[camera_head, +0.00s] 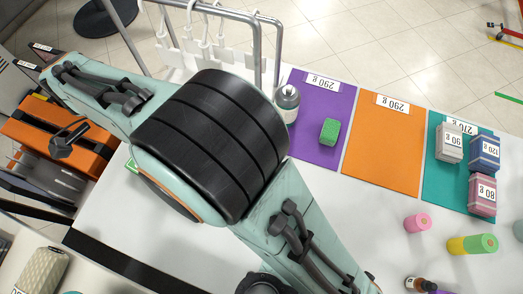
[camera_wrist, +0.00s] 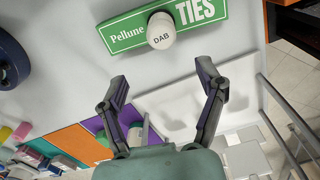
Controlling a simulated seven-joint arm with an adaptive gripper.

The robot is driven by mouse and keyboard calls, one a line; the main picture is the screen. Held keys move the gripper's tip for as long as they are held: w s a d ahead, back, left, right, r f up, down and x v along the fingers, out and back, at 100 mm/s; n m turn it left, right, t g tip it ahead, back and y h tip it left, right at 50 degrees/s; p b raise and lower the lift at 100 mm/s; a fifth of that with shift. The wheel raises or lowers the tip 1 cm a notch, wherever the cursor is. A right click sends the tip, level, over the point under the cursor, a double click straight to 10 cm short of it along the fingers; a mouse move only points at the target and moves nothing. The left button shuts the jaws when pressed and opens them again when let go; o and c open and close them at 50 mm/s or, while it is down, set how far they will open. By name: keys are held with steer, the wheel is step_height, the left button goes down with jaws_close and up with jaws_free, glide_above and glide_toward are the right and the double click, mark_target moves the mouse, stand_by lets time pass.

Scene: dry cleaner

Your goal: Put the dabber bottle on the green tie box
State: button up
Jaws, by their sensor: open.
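The green tie box (camera_wrist: 125,36), marked "Pellune TIES", lies on the white counter at the top of the wrist view. The dabber bottle (camera_wrist: 161,31) shows its round white top marked "DAB" over the middle of the box. It appears to stand upright on the box, its body hidden below the top. My gripper (camera_wrist: 163,80) is open and empty, its fingers apart from the bottle and the box. In the head view my arm hides the bottle and most of the box; only a green corner (camera_head: 132,166) shows.
A grey bottle (camera_head: 286,104) stands by the purple mat (camera_head: 315,141), which holds a green block (camera_head: 329,132). Orange (camera_head: 382,150) and teal mats lie to the right, with small labelled boxes (camera_head: 449,143). A metal rail (camera_head: 279,45) stands behind the counter.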

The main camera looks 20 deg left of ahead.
steer(key=w+d+r, duration=0.2)
steer(key=w+d, duration=0.1)
steer(key=d, duration=0.5)
steer(key=w+d+r+n, duration=0.1)
steer(key=w+d+r, duration=0.25)
steer(key=d, duration=0.45)
steer(key=w+d+r, duration=0.2)
steer(key=w+d, duration=0.2)
steer(key=d, duration=0.4)
steer(key=s+d+f+n, duration=0.2)
steer(key=s+d, duration=0.8)
steer(key=d, duration=0.5)
steer(key=shift+f+y, duration=0.25)
steer(key=shift+y, duration=0.15)
steer(key=shift+s, duration=0.1)
